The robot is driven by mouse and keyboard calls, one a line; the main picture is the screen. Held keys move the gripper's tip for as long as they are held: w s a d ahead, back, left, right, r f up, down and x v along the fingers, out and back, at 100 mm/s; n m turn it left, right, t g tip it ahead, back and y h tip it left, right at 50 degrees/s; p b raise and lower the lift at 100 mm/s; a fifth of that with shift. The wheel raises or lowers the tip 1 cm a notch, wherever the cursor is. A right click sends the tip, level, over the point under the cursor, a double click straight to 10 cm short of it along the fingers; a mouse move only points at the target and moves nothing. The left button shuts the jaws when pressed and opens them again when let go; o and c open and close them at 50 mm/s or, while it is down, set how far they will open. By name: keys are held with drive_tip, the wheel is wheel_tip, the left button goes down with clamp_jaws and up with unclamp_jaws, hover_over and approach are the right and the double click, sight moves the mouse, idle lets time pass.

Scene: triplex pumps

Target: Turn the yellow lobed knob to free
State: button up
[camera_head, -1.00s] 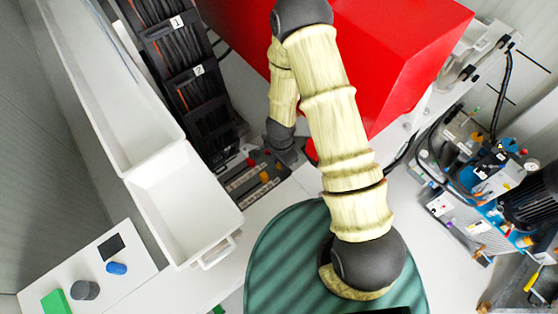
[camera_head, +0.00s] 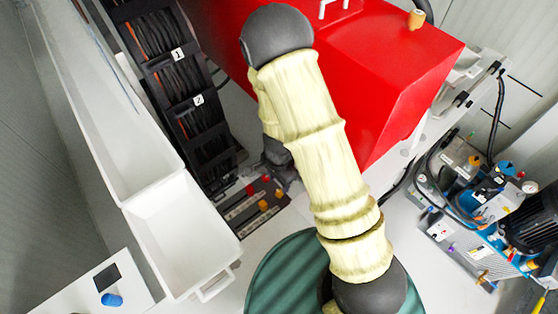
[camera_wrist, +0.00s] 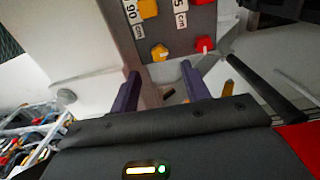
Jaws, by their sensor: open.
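Two yellow knobs show on a dark panel in the wrist view: a nearer one (camera_wrist: 160,52) close to the fingertips and a farther one (camera_wrist: 148,8) at the top edge. I cannot tell which one the task means. In the head view, two small orange-yellow knobs (camera_head: 263,205) sit on the dark panel (camera_head: 238,209). My gripper (camera_wrist: 161,86) is open, its two bluish fingers apart and pointing toward the panel. The nearer yellow knob appears beyond the gap, with no visible contact.
Red knobs (camera_wrist: 205,45) sit beside the yellow ones, with "90 cm" and "75 cm" labels near. A large red housing (camera_head: 345,75) stands right of the panel, a cable rack (camera_head: 183,85) behind it, white bins (camera_head: 178,235) to the left.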

wheel_tip(320, 180, up, 11)
drive_tip(key=p, duration=0.1)
drive_tip(key=shift+s+f, duration=0.15)
drive_tip(key=shift+s, duration=0.05)
idle(0.5)
